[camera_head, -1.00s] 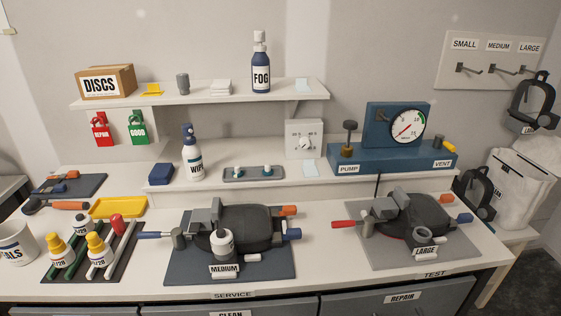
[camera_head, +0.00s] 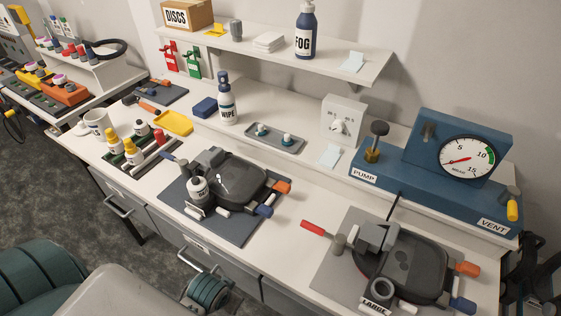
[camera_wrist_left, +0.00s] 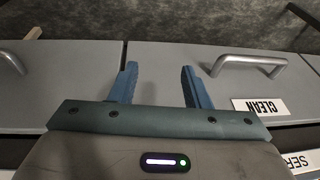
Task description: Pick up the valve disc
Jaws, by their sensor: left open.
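Two small white-and-teal pieces sit in a grey tray (camera_head: 272,146) on the raised ledge: a left piece (camera_head: 262,130) and a right piece (camera_head: 287,139). They may be valve discs, but they are too small to tell for certain. A cardboard box marked DISCS (camera_head: 187,15) stands at the left of the upper shelf; its contents are hidden. My left gripper (camera_wrist_left: 158,87) is open and empty in the left wrist view, in front of grey drawer fronts. Its fingers do not show in the head view. My right gripper is not in view.
A mask on the MEDIUM mat (camera_head: 176,198) and one on the LARGE mat (camera_head: 325,275) occupy the bench front. A blue pump unit (camera_head: 430,190) stands at right, a WIPE bottle (camera_head: 227,105) left of the tray. Drawer handles (camera_wrist_left: 248,63) protrude near my left gripper.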

